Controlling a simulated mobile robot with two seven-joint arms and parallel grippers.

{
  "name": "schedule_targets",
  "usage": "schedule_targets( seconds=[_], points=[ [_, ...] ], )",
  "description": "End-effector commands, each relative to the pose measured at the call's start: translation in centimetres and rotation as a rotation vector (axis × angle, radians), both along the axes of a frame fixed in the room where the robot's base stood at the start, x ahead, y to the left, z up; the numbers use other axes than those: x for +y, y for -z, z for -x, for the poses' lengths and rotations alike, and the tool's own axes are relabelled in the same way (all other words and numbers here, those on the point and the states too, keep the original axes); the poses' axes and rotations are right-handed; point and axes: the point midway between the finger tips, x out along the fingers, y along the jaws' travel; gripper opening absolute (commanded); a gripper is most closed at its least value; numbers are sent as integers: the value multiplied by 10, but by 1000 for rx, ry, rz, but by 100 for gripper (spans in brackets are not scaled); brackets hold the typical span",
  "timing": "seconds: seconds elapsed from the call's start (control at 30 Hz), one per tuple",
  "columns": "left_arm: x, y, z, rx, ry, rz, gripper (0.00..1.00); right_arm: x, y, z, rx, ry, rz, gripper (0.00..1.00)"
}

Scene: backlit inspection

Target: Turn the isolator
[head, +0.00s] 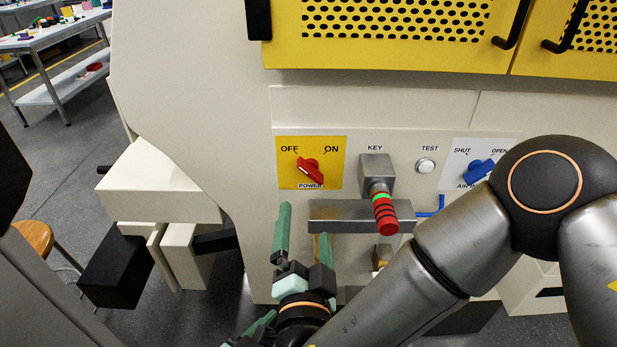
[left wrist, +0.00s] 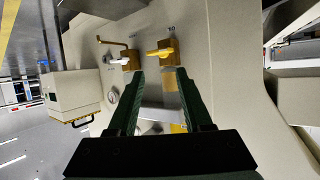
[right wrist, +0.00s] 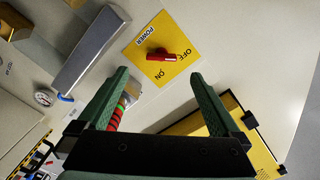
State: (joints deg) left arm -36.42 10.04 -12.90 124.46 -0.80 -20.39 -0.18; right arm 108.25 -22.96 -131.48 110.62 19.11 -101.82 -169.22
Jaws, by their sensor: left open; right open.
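The isolator is a red rotary knob (head: 309,170) on a yellow plate (head: 334,178) marked OFF, ON and POWER. Its grip lies diagonally, one end towards OFF. The knob also shows in the right wrist view (right wrist: 163,56), ahead of the fingertips and apart from them. My right gripper (head: 303,240) is open and empty, below the plate in the head view; its fingers (right wrist: 160,76) are spread in the right wrist view. My left gripper (left wrist: 160,72) is open and empty in its own wrist view, below a yellow lever (left wrist: 158,52). The knob is not recognisable there.
Right of the plate are a key block (head: 377,167) with a red-ringed, green-banded tag (head: 386,216), a TEST button (head: 425,165) and a blue AIR knob (head: 478,170). A grey metal bar (head: 340,211) juts out below. Yellow perforated doors (head: 400,45) are above.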

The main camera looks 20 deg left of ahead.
Motion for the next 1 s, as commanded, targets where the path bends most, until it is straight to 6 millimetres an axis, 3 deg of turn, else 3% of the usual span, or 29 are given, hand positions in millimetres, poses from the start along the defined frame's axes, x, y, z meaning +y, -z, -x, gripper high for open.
schedule_targets(
  seconds=[0.17,0.37,0.7,1.0],
  points=[
    [0,-1,0,-4,0,0,50,-1,-6,-12,-49,6,45,100],
    [0,-5,-3,-26,2,-1,50,8,-6,-45,-47,8,40,100],
    [0,-43,-18,-188,14,1,50,24,-4,-106,-43,6,39,100],
    [-1,-62,-23,-267,20,0,50,30,-5,-124,-40,4,39,100]
  ],
)
